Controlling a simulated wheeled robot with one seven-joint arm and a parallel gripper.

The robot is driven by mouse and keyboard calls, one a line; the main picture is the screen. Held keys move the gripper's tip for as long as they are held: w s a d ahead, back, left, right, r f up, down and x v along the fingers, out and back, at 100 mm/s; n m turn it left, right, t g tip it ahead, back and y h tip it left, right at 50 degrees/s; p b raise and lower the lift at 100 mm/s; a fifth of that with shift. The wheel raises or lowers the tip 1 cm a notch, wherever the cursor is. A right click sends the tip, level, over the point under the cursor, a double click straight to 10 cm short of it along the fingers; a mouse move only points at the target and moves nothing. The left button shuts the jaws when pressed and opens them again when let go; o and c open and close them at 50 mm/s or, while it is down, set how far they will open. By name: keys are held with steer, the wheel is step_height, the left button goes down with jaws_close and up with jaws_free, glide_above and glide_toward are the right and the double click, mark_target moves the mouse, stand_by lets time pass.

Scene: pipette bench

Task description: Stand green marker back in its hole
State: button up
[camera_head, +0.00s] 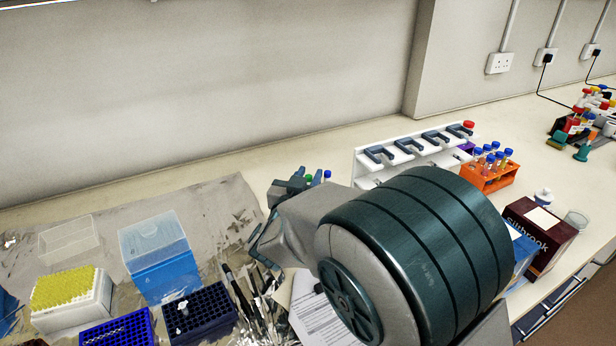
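My arm fills the middle of the head view, and my gripper (258,248) is at its left end, low over the bench. Its fingers are partly hidden and dark against the clutter, so I cannot tell whether it is open or holds anything. A small green tip (309,178) shows just behind my wrist, beside a few blue tips (327,174). It may be the green marker, but its lower part is hidden by my arm. The hole and any holder around it are hidden too.
Left of my gripper are a blue box with a clear lid (160,272), a yellow tip rack (70,300) and a dark blue rack (201,314). Several pens (240,292) lie below it. A white pipette stand (365,170) and orange tube rack (480,180) stand behind my arm.

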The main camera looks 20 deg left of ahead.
steer(key=shift+o, duration=0.7)
steer(key=s+d+b, duration=0.1)
steer(key=s+d, duration=0.1)
steer(key=s, duration=1.1)
steer(key=shift+s, duration=0.35)
